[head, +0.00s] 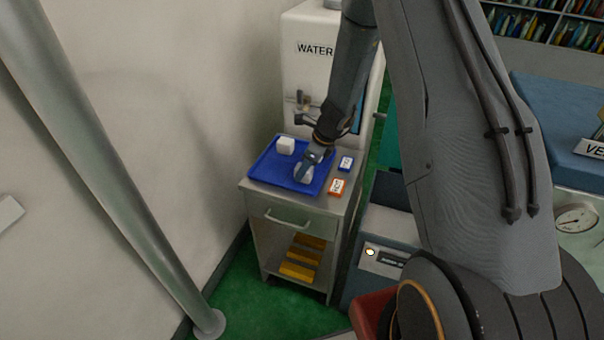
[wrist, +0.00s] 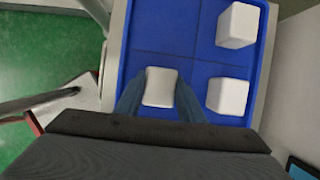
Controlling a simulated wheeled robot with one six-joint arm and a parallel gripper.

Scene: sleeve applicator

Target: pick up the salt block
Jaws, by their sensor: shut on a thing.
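Several white blocks sit in a blue tray (head: 262,172), which also shows in the wrist view (wrist: 185,60). My gripper (head: 305,170) reaches down into the tray and is shut on one white block (wrist: 160,87), with a finger on either side. Part of that block (head: 303,175) shows below the fingers in the head view. No label shows on it, so I cannot tell by marking which block is salt. Two other white blocks, one upper right (wrist: 237,25) and one lower right (wrist: 228,97), stand apart from the fingers. I cannot tell whether the held block is clear of the tray.
The tray lies on a grey cabinet (head: 288,196) with a drawer and yellow bars (head: 298,271) below. A blue-and-white card (head: 346,163) and an orange-and-white card (head: 337,187) lie right of the tray. A tank marked WATER (head: 312,75) stands behind; a wall is left.

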